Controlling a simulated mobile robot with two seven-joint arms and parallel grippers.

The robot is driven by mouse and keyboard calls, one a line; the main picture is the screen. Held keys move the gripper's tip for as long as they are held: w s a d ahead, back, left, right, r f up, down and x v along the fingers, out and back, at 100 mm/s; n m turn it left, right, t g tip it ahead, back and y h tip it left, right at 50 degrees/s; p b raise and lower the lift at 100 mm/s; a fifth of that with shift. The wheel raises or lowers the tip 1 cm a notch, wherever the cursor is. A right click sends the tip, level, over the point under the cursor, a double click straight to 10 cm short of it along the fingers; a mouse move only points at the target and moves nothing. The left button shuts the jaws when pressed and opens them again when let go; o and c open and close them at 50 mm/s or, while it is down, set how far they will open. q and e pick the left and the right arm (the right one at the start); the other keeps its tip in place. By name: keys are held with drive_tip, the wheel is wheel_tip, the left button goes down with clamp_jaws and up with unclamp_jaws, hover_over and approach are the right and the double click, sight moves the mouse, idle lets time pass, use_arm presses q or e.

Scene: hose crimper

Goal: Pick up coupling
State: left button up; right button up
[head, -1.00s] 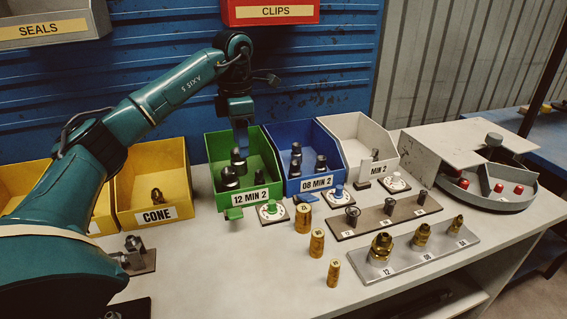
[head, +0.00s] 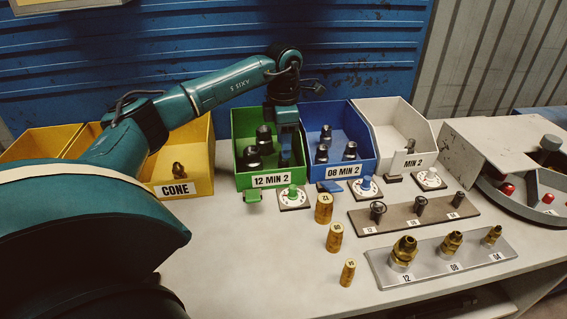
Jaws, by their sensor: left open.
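The dark metal couplings stand in labelled bins. Two couplings (head: 264,139) show in the green "12 MIN 2" bin (head: 270,181), and several (head: 349,151) stand in the blue "08 MIN 2" bin (head: 344,170). My left gripper (head: 286,158) points down into the right side of the green bin, to the right of the two visible couplings. It is open. Its fingertips are low in the bin and hard to make out, so I cannot tell whether a coupling is between them. My right gripper is not in view.
A white bin (head: 392,115) stands right of the blue one, a yellow "CONE" bin (head: 205,187) at left. In front are small dials, brass ferrules (head: 324,208), a brown rack (head: 400,215) and a grey rack of brass fittings (head: 430,262). A round-trayed machine (head: 500,150) is at right.

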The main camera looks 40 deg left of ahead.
sight(283, 162)
use_arm(q)
wheel_tip(283, 162, down, 5)
drive_tip(key=shift+r, duration=0.2)
drive_tip(key=shift+c, duration=0.2)
drive_tip(key=c, duration=1)
